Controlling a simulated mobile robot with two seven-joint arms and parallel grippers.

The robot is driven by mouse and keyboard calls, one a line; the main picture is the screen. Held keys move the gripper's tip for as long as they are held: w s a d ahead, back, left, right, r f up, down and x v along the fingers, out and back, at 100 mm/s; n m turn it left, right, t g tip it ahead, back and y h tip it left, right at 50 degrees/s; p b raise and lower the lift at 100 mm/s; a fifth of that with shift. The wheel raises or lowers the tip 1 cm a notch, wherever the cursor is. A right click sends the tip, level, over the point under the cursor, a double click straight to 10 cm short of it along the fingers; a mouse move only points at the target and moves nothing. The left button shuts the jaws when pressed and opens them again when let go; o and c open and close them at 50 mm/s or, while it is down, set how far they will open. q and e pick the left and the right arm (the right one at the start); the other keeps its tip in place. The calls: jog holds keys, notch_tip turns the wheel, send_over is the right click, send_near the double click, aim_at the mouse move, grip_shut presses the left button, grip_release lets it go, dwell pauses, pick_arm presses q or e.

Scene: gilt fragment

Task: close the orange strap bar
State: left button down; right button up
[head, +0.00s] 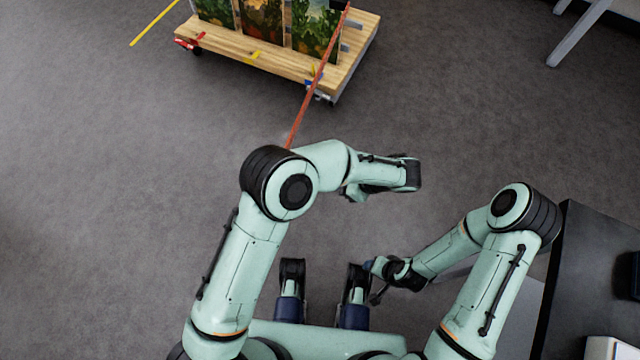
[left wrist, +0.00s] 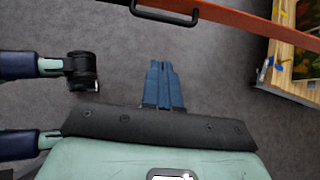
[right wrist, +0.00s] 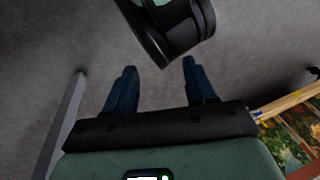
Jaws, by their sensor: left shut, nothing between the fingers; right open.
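The orange strap bar (head: 314,88) is a long thin bar in the head view. It runs from the right end of the wooden cart down toward my left elbow, which hides its near end. It sticks out away from the cart. In the left wrist view the orange bar (left wrist: 240,22) crosses the top with a black handle (left wrist: 165,12) on it. My left gripper (left wrist: 160,66) is shut and empty, below the handle in that picture and apart from it. My right gripper (right wrist: 160,68) is open and empty, away from the bar near my base.
The wooden cart (head: 347,78) carries several upright paintings (head: 262,22) and stands at the top of the head view. A dark table (head: 590,260) stands at the right, and pale legs (head: 578,32) show at top right. The grey floor between is clear.

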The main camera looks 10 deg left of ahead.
pick_arm(q)
jog(key=a+r+b+x, duration=0.1)
jog(key=x, duration=1.1)
jog(key=shift+a+r+b, duration=0.15)
jog(key=shift+a+b, duration=0.15)
jog(key=shift+b, duration=0.1)
pick_arm(e)
jog(key=shift+w+d+f+t+h, duration=0.15)
jog(key=shift+w+d+f+t, duration=0.15)
jog(key=shift+w+f, duration=0.35)
jog(key=shift+w+d+f+t+h, duration=0.2)
jog(key=shift+w+d+f, duration=0.2)
jog(key=shift+w, duration=0.45)
